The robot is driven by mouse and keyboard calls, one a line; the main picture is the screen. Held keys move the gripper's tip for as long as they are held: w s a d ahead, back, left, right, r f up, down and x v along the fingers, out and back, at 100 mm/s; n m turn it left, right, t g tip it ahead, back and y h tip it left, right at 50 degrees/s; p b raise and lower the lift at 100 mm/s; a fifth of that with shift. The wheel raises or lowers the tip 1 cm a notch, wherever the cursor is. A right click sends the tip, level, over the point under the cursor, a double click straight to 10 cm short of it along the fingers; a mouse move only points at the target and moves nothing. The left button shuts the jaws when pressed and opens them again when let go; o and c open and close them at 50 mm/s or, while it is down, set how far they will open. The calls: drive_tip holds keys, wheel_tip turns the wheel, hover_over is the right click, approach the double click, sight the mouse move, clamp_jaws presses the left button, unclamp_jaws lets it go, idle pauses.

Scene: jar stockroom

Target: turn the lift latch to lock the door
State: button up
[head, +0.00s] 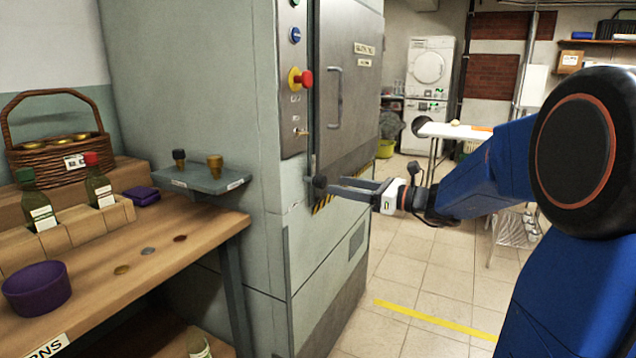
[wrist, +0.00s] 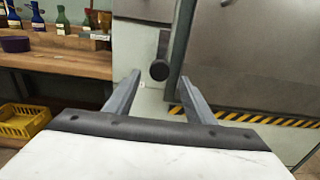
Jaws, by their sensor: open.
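The lift is a tall grey-green cabinet (head: 200,70) with a grey door (head: 352,70) that carries a vertical bar handle (head: 335,98). The door looks shut or nearly so. A dark round knob (head: 320,182), apparently the latch, stands at the door's lower left edge. In the wrist view the knob (wrist: 159,70) shows ahead, between the two finger lines. My gripper (head: 334,187) is open and empty, its fingertips close to the knob. Whether they touch it I cannot tell. In the wrist view both fingers of my gripper (wrist: 160,80) are spread apart.
A control panel with a red button (head: 306,79) and a key switch (head: 301,132) is above the knob. A small shelf (head: 200,180) juts from the cabinet's left side. A wooden bench (head: 180,262) with bottles and a purple bowl (head: 37,289) stands left. Tiled floor is open right.

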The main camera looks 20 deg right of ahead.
sight(324, 182)
drive_tip(key=x, duration=0.8)
clamp_jaws()
